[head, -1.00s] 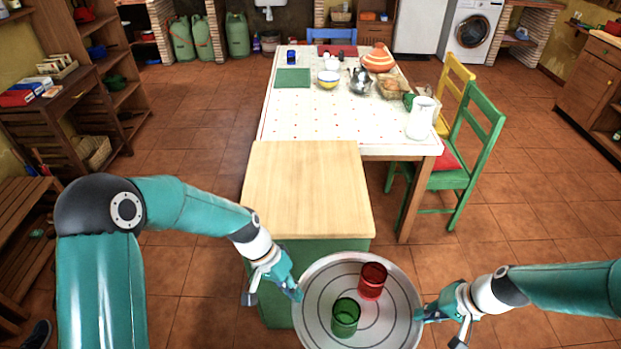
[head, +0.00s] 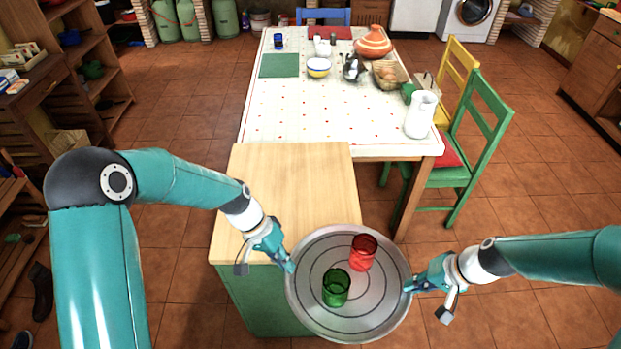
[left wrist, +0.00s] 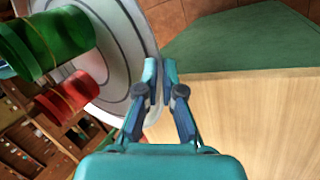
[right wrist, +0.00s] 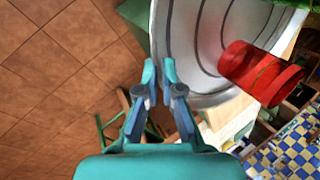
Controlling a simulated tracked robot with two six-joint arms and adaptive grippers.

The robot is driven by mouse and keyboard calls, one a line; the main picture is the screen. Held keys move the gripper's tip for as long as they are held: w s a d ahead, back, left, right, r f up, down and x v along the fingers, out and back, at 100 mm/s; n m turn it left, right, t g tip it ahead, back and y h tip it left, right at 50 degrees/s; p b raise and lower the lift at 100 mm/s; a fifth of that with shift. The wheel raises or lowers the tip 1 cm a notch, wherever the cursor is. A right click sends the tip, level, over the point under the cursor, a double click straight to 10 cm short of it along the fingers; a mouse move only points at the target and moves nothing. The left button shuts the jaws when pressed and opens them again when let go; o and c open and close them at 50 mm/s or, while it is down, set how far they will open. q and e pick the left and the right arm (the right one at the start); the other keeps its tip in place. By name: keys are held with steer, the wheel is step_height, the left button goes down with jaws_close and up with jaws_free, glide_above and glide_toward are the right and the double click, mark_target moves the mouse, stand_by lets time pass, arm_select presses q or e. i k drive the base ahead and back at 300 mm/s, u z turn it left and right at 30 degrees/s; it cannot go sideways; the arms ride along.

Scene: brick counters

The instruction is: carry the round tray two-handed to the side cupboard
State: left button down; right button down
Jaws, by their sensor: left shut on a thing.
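The round grey metal tray (head: 385,312) with dark rings is held level in the air in front of me. A red tumbler (head: 363,252) and a green tumbler (head: 336,288) stand upright on it. My left gripper (head: 290,266) is shut on its left rim; the rim is between the fingers in the left wrist view (left wrist: 158,80). My right gripper (head: 408,287) is at the right rim, with its fingers closed around the edge in the right wrist view (right wrist: 158,76). A low green cupboard with a pale wooden top (head: 290,185) is just beyond and left of the tray; its top is bare.
A white dotted table (head: 320,110) adjoins the cupboard, holding a white jug (head: 421,114), bowl and basket. A green chair (head: 478,150) and a yellow chair (head: 461,75) stand at its right. Brown shelves (head: 75,60) line the left. Tiled floor (head: 540,190) is free at right.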

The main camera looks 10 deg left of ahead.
mark_target(309, 207)
steer(key=u, duration=0.2)
steer(key=i, duration=0.9)
steer(key=u, duration=0.2)
